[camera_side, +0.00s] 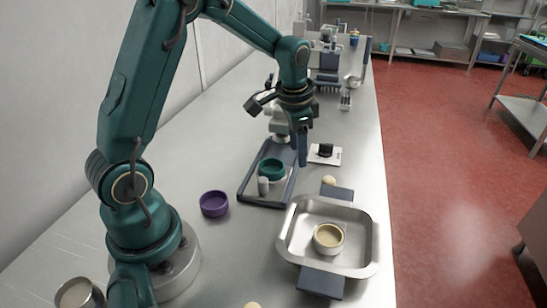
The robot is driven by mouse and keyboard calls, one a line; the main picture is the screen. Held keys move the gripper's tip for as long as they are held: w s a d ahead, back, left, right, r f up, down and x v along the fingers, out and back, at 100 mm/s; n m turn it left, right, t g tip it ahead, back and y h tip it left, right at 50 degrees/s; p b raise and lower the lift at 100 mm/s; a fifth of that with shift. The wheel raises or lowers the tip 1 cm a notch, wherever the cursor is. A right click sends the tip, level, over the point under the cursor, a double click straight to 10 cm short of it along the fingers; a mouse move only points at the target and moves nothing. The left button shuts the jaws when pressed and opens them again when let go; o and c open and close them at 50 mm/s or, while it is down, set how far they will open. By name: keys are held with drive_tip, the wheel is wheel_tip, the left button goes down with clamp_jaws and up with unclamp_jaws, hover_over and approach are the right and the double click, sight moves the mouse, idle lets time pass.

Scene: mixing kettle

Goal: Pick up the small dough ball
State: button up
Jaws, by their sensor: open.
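A small pale dough ball (329,180) lies on the steel counter, just behind the far handle of the metal pan. A second pale, rounded piece (252,305) is cut off by the bottom edge, and I cannot tell its full size. My gripper (303,160) points down above the counter, behind and to the left of the dough ball behind the pan. It is open and apart from that ball, and no object shows between its dark fingers.
The square metal pan (364,240) holds a small round container with pale contents (328,238). A purple bowl (214,204) stands to the left. A green bowl (271,169) and white cylinder (263,186) stand at a dark-framed stand (262,202). A white plate with a black knob (325,152) lies behind.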

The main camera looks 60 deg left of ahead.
sight(328, 179)
drive_tip(key=w+d+n, duration=0.1)
drive_tip(key=n, duration=0.1)
drive_tip(key=w+d+f+n+t, duration=0.1)
drive_tip(key=d+n, duration=0.1)
drive_tip(key=w+d+n+t, duration=0.1)
drive_tip(key=d+n, duration=0.1)
drive_tip(key=shift+d+f, duration=0.25)
drive_tip(key=shift+f, duration=0.15)
drive_tip(key=shift+x, duration=2.5)
drive_tip(key=shift+w, duration=0.15)
clamp_jaws()
